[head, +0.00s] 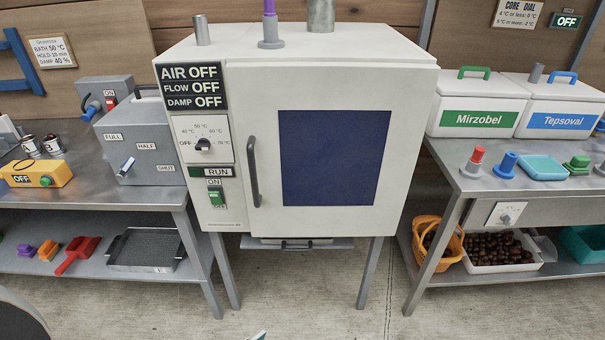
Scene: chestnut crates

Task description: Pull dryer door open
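The dryer is a white cabinet (190,225) on grey legs in the middle of the head view. Its door (400,150) has a dark blue window (333,157) and looks shut, flush with the front. A dark vertical bar handle (253,172) is on the door's left side, and nothing touches it. The panel left of the door reads AIR OFF, FLOW OFF and DAMP OFF, above a dial (203,144) and a green RUN switch (215,197). Neither gripper can be made out. A small pale tip at the bottom edge is too little to identify.
A left metal bench (90,190) holds a grey lever box (140,145) close beside the dryer. A right bench (475,185) carries two white coolers, with an orange basket (427,240) and a chestnut crate (480,268) below. The floor before the dryer looks clear.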

